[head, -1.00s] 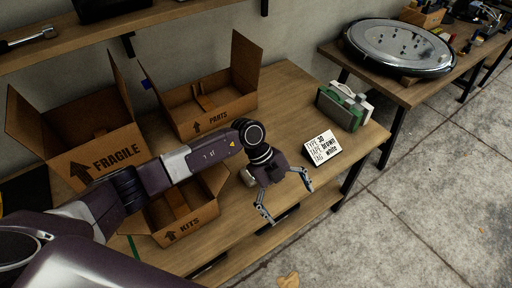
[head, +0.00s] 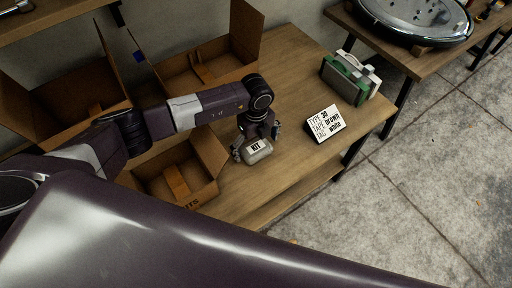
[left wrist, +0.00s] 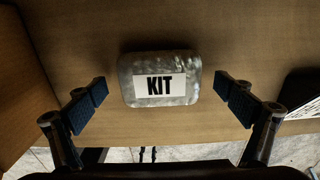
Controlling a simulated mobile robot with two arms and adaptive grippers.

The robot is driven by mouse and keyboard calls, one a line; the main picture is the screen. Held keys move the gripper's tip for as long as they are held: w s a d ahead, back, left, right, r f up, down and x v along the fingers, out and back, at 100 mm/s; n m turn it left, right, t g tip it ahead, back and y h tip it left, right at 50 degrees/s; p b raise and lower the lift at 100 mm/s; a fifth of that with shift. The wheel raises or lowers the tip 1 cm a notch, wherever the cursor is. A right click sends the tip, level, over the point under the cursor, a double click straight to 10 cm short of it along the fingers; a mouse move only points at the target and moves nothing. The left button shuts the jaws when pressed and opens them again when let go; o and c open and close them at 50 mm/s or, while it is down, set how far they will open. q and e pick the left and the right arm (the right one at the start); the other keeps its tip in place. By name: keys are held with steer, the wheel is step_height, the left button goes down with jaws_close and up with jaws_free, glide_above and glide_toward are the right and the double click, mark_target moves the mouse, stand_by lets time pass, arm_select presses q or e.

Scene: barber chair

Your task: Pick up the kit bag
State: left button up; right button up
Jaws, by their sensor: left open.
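The kit bag (head: 256,151) is a small grey pouch with a white label reading KIT. It lies on the wooden table, to the right of the KITS box. It also shows in the left wrist view (left wrist: 160,66), centred between my fingers. My left gripper (head: 256,142) is open and sits right over the bag, one finger on each side. In the left wrist view a gap shows between each finger pad and the bag. My right gripper is not in view.
An open cardboard box (head: 204,190) stands left of the bag, with two more boxes behind it. Bare table (head: 285,60) lies behind the bag.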

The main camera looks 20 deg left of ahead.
arm_select(q)
steer(key=shift+f, duration=0.1)
steer(key=c, duration=1.3)
steer(key=shift+c, duration=0.5)
